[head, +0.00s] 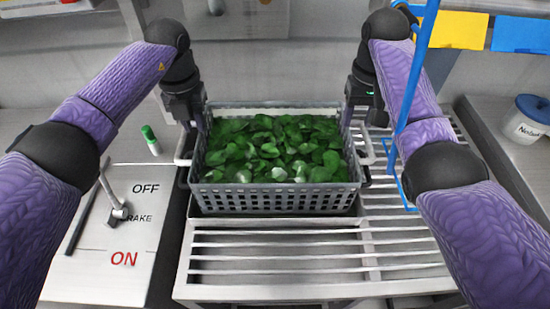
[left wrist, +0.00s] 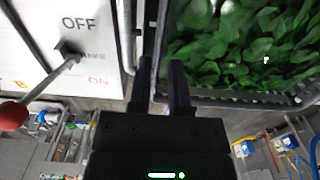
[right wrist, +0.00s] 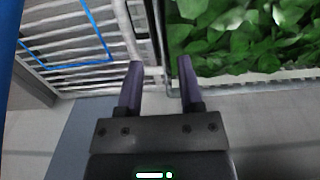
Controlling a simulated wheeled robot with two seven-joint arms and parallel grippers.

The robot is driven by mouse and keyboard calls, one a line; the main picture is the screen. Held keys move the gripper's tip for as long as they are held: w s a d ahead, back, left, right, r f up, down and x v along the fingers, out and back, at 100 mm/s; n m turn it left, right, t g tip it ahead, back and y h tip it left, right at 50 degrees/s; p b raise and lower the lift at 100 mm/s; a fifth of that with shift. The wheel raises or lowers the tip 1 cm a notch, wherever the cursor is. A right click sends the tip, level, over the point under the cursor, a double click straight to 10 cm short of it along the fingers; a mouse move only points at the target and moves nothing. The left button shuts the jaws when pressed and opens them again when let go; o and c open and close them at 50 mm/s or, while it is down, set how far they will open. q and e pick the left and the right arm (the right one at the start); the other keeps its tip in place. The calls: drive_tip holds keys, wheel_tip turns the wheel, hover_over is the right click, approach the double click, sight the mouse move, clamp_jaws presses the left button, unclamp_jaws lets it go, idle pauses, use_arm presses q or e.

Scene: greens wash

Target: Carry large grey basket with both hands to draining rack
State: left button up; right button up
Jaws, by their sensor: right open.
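The large grey basket (head: 275,200) is full of green leaves (head: 272,150) and sits level over metal slats in the middle of the head view. It has a light handle at its left end (head: 183,150) and at its right end (head: 366,150). My left gripper (left wrist: 162,75) points down at the left end; its fingers are a little apart, and their hold on the handle is unclear. My right gripper (right wrist: 159,75) is open at the right end, fingers either side of the handle and basket edge. The draining rack (head: 400,225) has metal slats beside and in front of the basket.
A panel marked OFF, BRAKE and ON with a lever (head: 117,211) is at the left. A green-capped bottle (head: 151,140) stands behind it. A blue pipe (head: 411,90) rises near my right arm. A white tub (head: 528,120) is at the far right. The front slats are clear.

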use_arm(q)
hover_over(209, 170)
wheel_tip(209, 170, down, 8)
drive_tip(key=shift+w+a, duration=0.1)
use_arm(e)
wheel_tip(209, 170, down, 8)
drive_tip(key=shift+f, duration=0.1)
use_arm(q)
drive_tip(key=shift+c, duration=0.2)
drive_tip(key=shift+c, duration=1.1)
use_arm(e)
drive_tip(key=shift+c, duration=1.3)
use_arm(q)
clamp_jaws()
use_arm(e)
clamp_jaws()
use_arm(q)
drive_tip(key=shift+w, duration=0.1)
